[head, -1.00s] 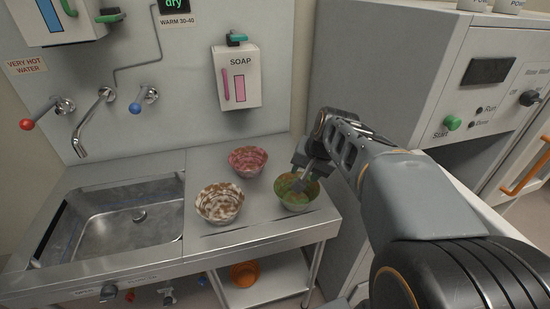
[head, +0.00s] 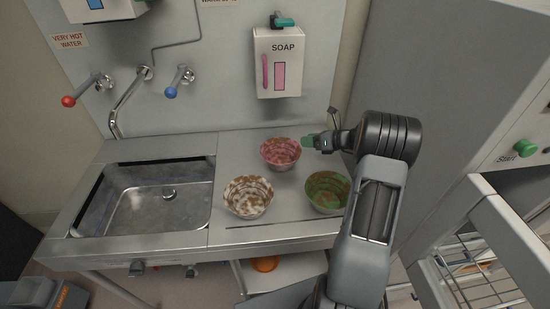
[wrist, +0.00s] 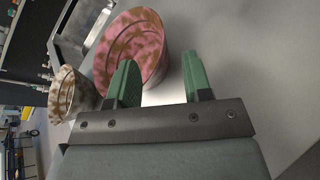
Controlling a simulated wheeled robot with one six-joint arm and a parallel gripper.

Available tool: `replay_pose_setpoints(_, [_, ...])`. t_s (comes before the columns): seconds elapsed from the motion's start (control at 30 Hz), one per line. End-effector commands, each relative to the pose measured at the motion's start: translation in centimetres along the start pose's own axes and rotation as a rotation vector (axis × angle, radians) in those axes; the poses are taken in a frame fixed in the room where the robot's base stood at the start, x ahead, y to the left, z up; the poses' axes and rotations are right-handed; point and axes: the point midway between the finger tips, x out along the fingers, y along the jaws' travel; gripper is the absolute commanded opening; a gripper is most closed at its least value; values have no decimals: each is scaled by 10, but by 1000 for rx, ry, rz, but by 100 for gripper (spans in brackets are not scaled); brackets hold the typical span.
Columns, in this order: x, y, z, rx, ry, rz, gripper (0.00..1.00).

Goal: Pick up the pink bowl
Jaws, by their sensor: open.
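The pink bowl (head: 279,153), blotched with brown, sits upright on the steel drainboard (head: 228,150) at the back. My gripper (head: 309,141) is just to its right, with green fingertips pointing toward it. In the wrist view, the fingers of my gripper (wrist: 160,76) are apart with nothing between them. The pink bowl (wrist: 148,30) lies beyond them, left of centre, and the left finger overlaps its edge. I cannot tell whether that finger touches the bowl.
A white bowl with brown stains (head: 248,196) and a green-brown bowl (head: 327,191) stand in front on the drainboard. A sink (head: 150,200) is at the left. A soap dispenser (head: 279,62) hangs on the wall behind. A grey cabinet (head: 440,80) stands at right.

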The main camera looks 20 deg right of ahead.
Motion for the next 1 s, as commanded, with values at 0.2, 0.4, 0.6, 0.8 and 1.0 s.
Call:
replay_pose_setpoints(0.2, [17,2,-1,-1,3,2,46])
replay_pose_setpoints(0.4, [46,4,-2,-4,4,3,46])
replay_pose_setpoints(0.6, [53,3,-3,-5,3,0,46])
replay_pose_setpoints(0.8, [53,3,-3,-5,3,0,36])
replay_pose_setpoints(1.0, [53,4,-2,-5,4,1,17])
